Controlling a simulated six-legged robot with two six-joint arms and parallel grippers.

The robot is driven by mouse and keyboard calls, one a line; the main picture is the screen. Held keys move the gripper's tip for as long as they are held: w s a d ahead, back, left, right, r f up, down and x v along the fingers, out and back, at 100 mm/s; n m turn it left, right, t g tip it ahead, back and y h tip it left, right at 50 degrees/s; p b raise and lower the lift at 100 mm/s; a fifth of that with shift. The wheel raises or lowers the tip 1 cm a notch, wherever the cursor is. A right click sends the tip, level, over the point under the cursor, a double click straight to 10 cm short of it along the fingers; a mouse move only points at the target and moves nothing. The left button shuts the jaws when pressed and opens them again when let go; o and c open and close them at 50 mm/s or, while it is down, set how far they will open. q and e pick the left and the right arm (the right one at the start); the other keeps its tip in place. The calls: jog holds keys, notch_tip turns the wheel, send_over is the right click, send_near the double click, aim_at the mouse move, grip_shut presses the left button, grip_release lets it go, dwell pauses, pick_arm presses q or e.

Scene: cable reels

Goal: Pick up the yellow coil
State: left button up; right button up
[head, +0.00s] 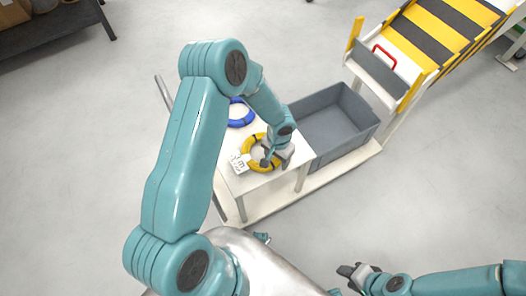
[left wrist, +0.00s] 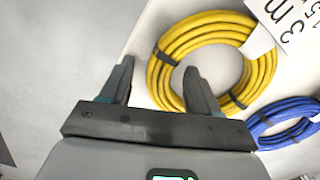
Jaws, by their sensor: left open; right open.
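The yellow coil (head: 247,147) lies on a small white table (head: 253,184), with dark ties around it. It also shows in the left wrist view (left wrist: 165,52), with a white label card (left wrist: 283,22) against its edge. My left gripper (head: 271,162) is over the coil's right side in the head view. In the left wrist view its two fingers (left wrist: 158,84) are apart, with the coil's near-left part beyond and between them. I cannot tell whether they touch it. My right gripper (head: 350,272) is open and empty over the floor at the lower right, far from the coil.
A blue coil (head: 240,121) lies behind the yellow one, partly hidden by my left arm. A grey bin (head: 335,124) stands right of the table. A yellow-black striped ramp (head: 430,42) with a red handle (head: 384,56) rises behind it. The floor at right is clear.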

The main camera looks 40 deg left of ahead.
pick_arm(q)
jog(key=shift+f, duration=0.15)
jog(key=shift+c, duration=0.2)
grip_shut()
notch_tip(320, 180, up, 20)
jog(key=p, duration=0.3)
jog(key=shift+w, duration=0.1)
